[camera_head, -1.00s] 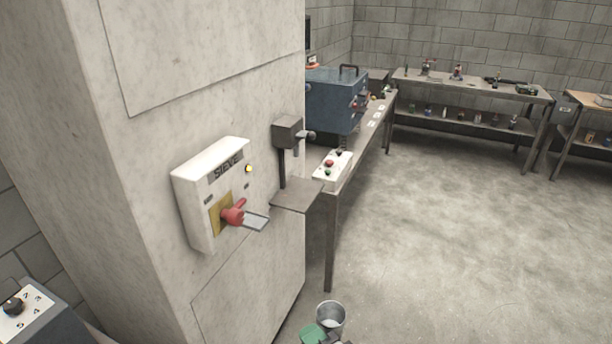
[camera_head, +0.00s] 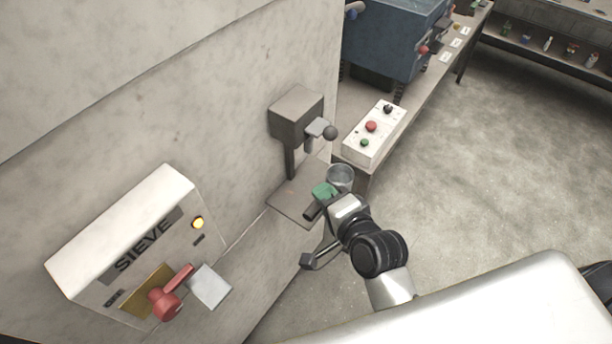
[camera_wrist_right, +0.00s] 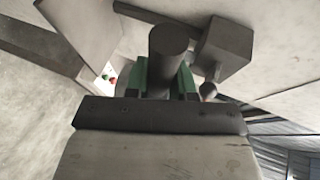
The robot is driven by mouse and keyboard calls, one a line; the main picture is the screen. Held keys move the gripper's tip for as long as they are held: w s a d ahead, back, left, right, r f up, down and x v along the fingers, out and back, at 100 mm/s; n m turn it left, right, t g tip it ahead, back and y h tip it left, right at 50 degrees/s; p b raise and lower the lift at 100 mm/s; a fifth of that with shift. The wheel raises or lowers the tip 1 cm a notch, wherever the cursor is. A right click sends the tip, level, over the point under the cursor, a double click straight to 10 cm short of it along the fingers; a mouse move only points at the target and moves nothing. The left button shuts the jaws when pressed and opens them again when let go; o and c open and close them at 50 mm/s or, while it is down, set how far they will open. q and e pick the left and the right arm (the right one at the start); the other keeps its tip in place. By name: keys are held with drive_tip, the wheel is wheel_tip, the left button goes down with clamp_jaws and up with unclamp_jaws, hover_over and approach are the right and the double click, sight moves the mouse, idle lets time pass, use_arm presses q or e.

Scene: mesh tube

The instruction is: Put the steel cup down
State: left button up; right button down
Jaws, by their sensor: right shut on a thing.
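The steel cup (camera_head: 341,178) is a grey metal cup, upright, just beyond the green fingers of my right gripper (camera_head: 324,192). My right gripper is shut on the cup's dark handle, which also shows as a dark cylinder (camera_wrist_right: 168,55) between the green fingers in the right wrist view. The cup is at the right edge of a small metal shelf (camera_head: 292,196) fixed to the pale wall, under a grey tap-like box (camera_head: 297,112). I cannot tell whether the cup touches the shelf. My left gripper does not show.
A white box with red and green buttons (camera_head: 374,134) stands on the bench right behind the cup. A white SIEVE panel with a red lever (camera_head: 165,303) is on the wall at lower left. A blue machine (camera_head: 398,35) stands farther back. Open floor lies at the right.

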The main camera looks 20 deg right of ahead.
drive_tip(key=w+a+f, duration=0.1)
drive_tip(key=w+f, duration=0.1)
drive_tip(key=w, duration=0.1)
drive_tip(key=w+a+f, duration=0.1)
drive_tip(key=w, duration=0.2)
drive_tip(key=w+a+f+p, duration=0.1)
drive_tip(key=w+f, duration=0.1)
drive_tip(key=w, duration=0.1)
drive_tip(key=shift+w+a+f, duration=0.15)
drive_tip(key=shift+a+f, duration=0.2)
drive_tip(key=shift+a, duration=0.05)
drive_tip(key=shift+w+f, duration=0.2)
drive_tip(key=shift+w, duration=0.1)
drive_tip(key=shift+w+f, duration=0.1)
drive_tip(key=shift+f, duration=0.1)
wheel_tip(320, 180, down, 3)
drive_tip(key=shift+f+p, duration=0.1)
drive_tip(key=shift+p, duration=0.3)
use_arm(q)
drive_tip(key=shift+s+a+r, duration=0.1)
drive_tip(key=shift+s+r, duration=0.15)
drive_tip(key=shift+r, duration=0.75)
use_arm(e)
drive_tip(key=shift+f, duration=0.3)
drive_tip(key=shift+f, duration=0.15)
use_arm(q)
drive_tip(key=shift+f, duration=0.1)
use_arm(e)
drive_tip(key=c, duration=1)
unclamp_jaws()
